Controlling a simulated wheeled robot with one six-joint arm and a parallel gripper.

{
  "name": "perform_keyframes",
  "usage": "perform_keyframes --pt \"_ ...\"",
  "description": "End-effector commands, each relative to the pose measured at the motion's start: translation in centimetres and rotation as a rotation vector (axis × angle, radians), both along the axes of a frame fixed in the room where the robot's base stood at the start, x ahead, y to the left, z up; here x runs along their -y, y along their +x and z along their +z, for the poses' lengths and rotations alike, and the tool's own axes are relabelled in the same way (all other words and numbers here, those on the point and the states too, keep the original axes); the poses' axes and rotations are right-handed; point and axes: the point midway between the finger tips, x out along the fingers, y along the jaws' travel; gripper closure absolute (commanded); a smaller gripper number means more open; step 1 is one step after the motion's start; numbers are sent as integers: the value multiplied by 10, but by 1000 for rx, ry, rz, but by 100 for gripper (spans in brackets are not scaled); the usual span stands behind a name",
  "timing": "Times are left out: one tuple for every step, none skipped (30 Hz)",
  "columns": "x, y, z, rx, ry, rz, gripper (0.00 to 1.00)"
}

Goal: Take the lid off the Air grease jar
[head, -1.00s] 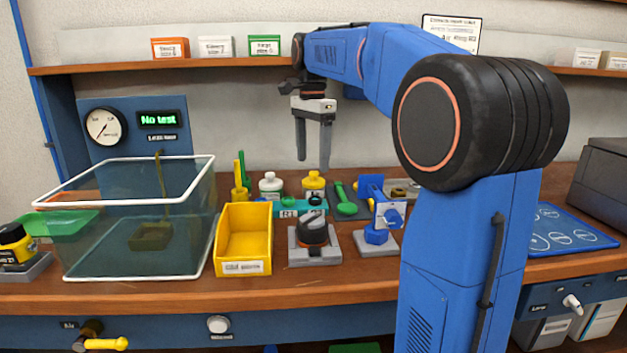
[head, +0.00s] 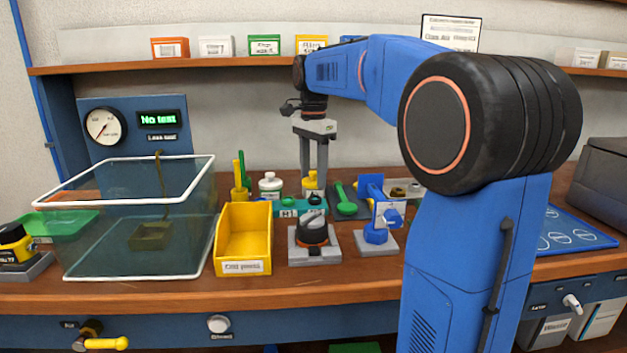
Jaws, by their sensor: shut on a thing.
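A small jar with a yellow lid (head: 311,180) stands at the back of the bench, behind the teal block. Its label is too small to read, so I cannot tell if it is the Air grease jar. My gripper (head: 313,180) points straight down over this jar, with its fingers on both sides of the yellow lid and shut on it. The lid appears still seated on the jar, whose lower part is partly hidden. A second jar, white-topped with a green band (head: 270,186), stands to the left, apart from my gripper.
A yellow bin (head: 244,265) and a clear tank (head: 135,272) stand at left. In front of the jars are a teal block (head: 286,207) and a black fixture (head: 313,232). A blue device (head: 376,236) and a green spoon (head: 346,208) are to the right. A shelf (head: 200,64) runs above.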

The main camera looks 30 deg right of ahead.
Motion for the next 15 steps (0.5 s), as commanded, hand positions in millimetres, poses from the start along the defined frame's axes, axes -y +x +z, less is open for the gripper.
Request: perform_keyframes --pt "0 0 0 0 0 0 72" --pt "0 0 0 0 0 0 72" --pt "0 0 0 0 0 0 72" --pt "0 0 1 0 0 0 72" --pt "0 0 1 1 0 0 72" --pt "-1 -1 3 1 0 0 72" --pt "-1 -2 5 1 0 0 72" --pt "-1 -3 7 1 0 0 72" --pt "-2 -4 10 1 0 0 72" --pt "-2 -4 13 1 0 0 72" --pt "-1 -3 16 2 -1 0 72" --pt "-2 -3 22 2 -1 0 72" --pt "-1 -3 25 1 0 0 72" --pt "-2 -3 28 1 0 0 72" --pt "-1 -3 34 2 -1 0 72"
